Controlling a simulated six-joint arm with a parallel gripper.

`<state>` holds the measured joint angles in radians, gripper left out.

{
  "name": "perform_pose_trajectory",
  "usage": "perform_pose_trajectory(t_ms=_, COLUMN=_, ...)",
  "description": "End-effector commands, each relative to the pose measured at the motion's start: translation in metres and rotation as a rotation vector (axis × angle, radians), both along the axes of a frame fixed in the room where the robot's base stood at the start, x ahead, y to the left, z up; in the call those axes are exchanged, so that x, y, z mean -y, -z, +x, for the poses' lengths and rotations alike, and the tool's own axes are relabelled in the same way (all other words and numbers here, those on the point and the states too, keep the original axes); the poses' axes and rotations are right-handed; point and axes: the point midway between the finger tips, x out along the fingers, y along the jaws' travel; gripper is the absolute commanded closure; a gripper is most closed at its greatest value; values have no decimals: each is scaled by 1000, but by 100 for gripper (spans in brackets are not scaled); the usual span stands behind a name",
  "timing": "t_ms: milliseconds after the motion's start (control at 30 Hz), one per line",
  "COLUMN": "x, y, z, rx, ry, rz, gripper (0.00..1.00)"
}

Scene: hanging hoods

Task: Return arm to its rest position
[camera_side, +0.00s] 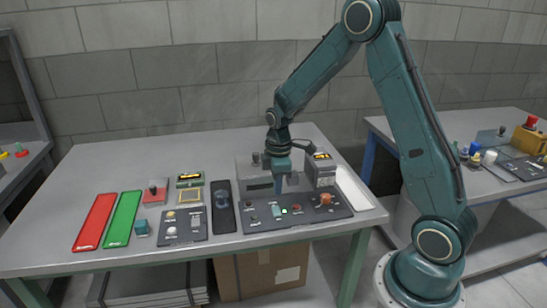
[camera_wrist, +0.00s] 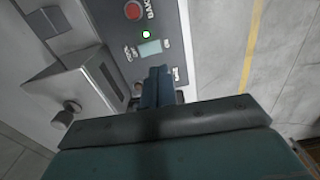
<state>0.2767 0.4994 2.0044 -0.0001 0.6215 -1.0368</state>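My gripper (camera_side: 279,187) hangs from my teal arm, pointing down just above the dark control panel (camera_side: 253,224) at the front right of the table. In the wrist view, the two dark blue fingertips (camera_wrist: 159,73) lie side by side, with nothing seen between them. They are close to a pale teal switch (camera_wrist: 150,48) on the panel; I cannot tell whether they touch it. A small lit spot on the panel, green in the side view (camera_side: 284,211), shows white in the wrist view (camera_wrist: 146,34).
Grey boxy units (camera_side: 321,170) stand close behind the panel, near my gripper. A red tray (camera_side: 95,222), a green tray (camera_side: 122,219) and smaller control boxes (camera_side: 182,226) lie to the left. A second table (camera_side: 490,185) stands at right. Space above the left tabletop is free.

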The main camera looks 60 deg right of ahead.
Motion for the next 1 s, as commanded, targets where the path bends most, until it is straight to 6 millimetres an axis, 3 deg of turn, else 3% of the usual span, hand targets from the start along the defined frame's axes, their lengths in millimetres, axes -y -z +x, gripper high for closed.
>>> perform_pose_trajectory(t_ms=467, x=-38, y=-97, z=-35, rx=129, ry=192, rz=-9, gripper=100)
perform_pose_trajectory(t_ms=700, x=-58, y=-139, z=-65, rx=200, ry=302, rz=5, gripper=100)
perform_pose_trajectory(t_ms=1000, x=-81, y=-178, z=-111, rx=288, ry=440, rz=41, gripper=100)
